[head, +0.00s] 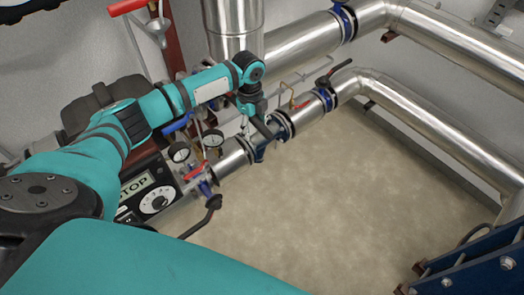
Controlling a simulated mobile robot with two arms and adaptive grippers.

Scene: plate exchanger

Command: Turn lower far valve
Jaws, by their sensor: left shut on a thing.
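My left arm reaches in from the left. Its dark gripper (262,128) points down at the lower pipe (305,116), by a blue-flanged valve (259,153). It is shut on the handle of this valve, though the fingers and handle blend together as dark shapes and the grip is hard to make out. My right gripper is not in view.
Pressure gauges (213,138) and a control box with a dial (152,198) stand under and beside my left arm. An upper silver pipe (300,42) runs along the back wall. A blue plate unit (470,268) is at the lower right. The floor (320,215) between is clear.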

